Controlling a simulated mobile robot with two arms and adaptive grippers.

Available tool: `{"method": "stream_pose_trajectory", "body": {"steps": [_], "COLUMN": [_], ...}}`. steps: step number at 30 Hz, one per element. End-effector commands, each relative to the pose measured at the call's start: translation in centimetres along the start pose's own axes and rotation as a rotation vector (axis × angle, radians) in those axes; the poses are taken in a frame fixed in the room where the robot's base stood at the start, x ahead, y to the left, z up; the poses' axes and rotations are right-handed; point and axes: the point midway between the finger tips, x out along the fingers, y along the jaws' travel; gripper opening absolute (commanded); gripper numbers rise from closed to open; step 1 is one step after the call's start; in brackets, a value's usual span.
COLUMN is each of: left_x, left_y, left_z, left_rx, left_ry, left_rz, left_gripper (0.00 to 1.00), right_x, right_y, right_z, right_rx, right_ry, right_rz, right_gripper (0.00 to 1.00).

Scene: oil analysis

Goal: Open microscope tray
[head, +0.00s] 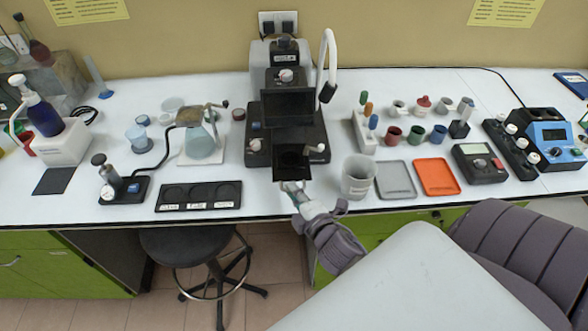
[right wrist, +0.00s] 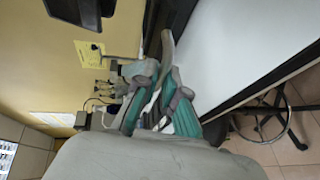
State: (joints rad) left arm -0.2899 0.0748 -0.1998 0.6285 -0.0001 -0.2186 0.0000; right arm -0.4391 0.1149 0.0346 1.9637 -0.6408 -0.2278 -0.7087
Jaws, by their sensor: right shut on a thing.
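The microscope (head: 286,115), black and grey with a dark screen, stands at the middle of the bench. Its black tray (head: 291,161) sits at the front of the base and reaches toward the bench's front edge. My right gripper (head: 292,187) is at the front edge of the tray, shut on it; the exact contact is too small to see. In the right wrist view the green-grey fingers (right wrist: 158,100) are close together and largely hide what they hold. My left gripper is not in view.
A light grey cup (head: 357,177) stands just right of the tray, beside a grey flat tray (head: 396,180) and an orange one (head: 437,177). A black three-well holder (head: 199,196) lies to the left. A stool (head: 190,242) stands below the bench.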

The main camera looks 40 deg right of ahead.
Motion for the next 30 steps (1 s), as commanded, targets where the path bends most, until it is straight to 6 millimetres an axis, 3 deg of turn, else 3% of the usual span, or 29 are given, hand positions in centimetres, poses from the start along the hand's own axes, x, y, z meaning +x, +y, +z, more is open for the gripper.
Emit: {"method": "stream_pose_trajectory", "body": {"steps": [1,2,6,17,20,30], "left_x": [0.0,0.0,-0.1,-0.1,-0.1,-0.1], "left_y": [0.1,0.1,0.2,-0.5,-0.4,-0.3], "left_z": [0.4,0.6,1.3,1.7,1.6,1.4], "left_rx": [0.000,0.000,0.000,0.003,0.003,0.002], "left_ry": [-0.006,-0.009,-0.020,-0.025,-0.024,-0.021], "left_rz": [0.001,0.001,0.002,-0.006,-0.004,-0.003], "left_gripper": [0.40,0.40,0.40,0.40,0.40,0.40], "right_x": [0.0,0.0,0.0,-0.5,-1.8,-8.9], "right_y": [0.0,0.0,0.0,0.0,-0.1,-0.1], "right_z": [0.1,0.1,0.1,0.1,0.0,0.1], "right_rx": [-0.001,-0.001,-0.001,0.000,0.000,0.002], "right_ry": [-0.002,-0.002,-0.001,-0.001,-0.001,-0.004], "right_rz": [-0.001,0.000,0.000,0.000,-0.002,-0.003], "right_gripper": [0.00,0.14,0.35,0.35,0.35,0.35]}}
